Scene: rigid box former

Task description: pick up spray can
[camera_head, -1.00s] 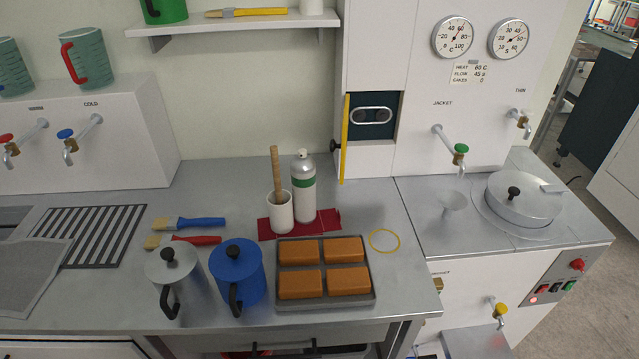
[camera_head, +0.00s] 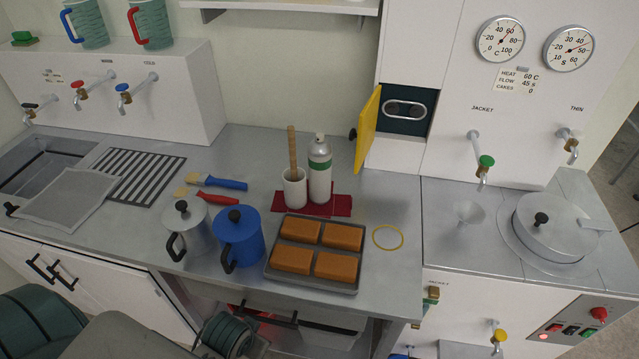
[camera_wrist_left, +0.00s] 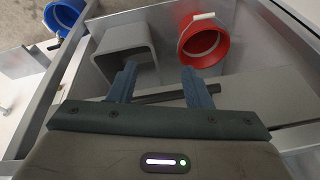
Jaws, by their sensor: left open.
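The spray can (camera_head: 319,170), silver with a green band and a white nozzle, stands upright on a dark red cloth (camera_head: 342,205) on the metal counter. A white cup (camera_head: 294,189) with a wooden-handled tool stands just to its left. My left gripper (camera_wrist_left: 160,84) shows in the left wrist view, its two blue fingers apart with nothing between them. That view shows an open space with a grey bin and a red bucket below the fingers, and no spray can. In the head view, part of my left arm shows at the bottom left. My right gripper is out of view.
A blue lidded pot (camera_head: 238,240), a metal pot (camera_head: 190,231) and a tray of orange blocks (camera_head: 349,289) stand in front of the can. A yellow flap (camera_head: 367,131) sticks out behind it. A grey bin (camera_wrist_left: 127,50) and red bucket (camera_wrist_left: 202,42) sit under the left gripper.

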